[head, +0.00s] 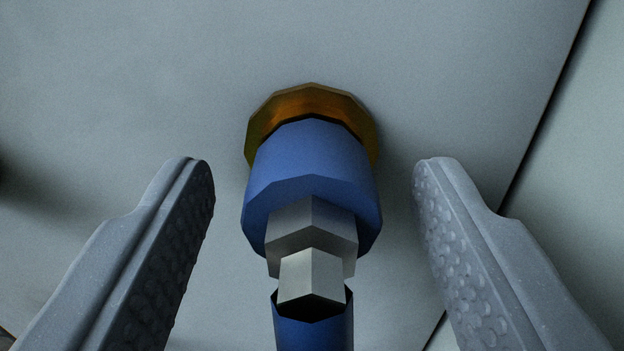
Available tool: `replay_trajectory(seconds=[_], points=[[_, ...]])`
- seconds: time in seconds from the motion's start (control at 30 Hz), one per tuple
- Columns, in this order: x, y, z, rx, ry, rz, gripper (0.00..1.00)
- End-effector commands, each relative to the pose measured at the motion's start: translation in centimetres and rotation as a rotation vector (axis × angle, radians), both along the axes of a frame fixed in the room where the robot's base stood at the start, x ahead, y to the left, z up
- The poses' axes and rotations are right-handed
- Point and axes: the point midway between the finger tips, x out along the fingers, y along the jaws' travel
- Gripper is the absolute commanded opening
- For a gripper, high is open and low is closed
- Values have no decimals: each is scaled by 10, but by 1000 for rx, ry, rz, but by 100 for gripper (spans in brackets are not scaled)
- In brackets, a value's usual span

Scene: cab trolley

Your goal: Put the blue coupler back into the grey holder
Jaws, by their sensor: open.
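The blue coupler (311,180) is in the middle of the head view. Its far end meets a brass-coloured ring (300,103) against a pale grey panel; I cannot tell whether it is seated there or only in front of it. Grey angular parts (311,270) form its near end, with a blue hose-like piece (314,332) below. My gripper (313,165) is open, one finger on each side of the coupler, with a gap on both sides. I cannot make out a grey holder.
The pale grey panel (150,80) fills most of the background. A dark seam (545,115) runs down its right side, with another grey surface (580,200) beyond. A dark patch lies at the left edge. No obstacle shows beside the fingers.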

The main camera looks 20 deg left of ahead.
Motion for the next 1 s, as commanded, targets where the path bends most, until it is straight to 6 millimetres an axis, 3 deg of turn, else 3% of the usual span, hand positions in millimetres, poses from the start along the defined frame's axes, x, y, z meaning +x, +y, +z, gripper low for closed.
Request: replay_trajectory(seconds=[0.13, 0.33, 1.0], points=[[0, 0, 0, 0, 0, 0, 54], [0, 0, -1, 0, 1, 0, 0], [-15, -5, 0, 0, 0, 0, 0]])
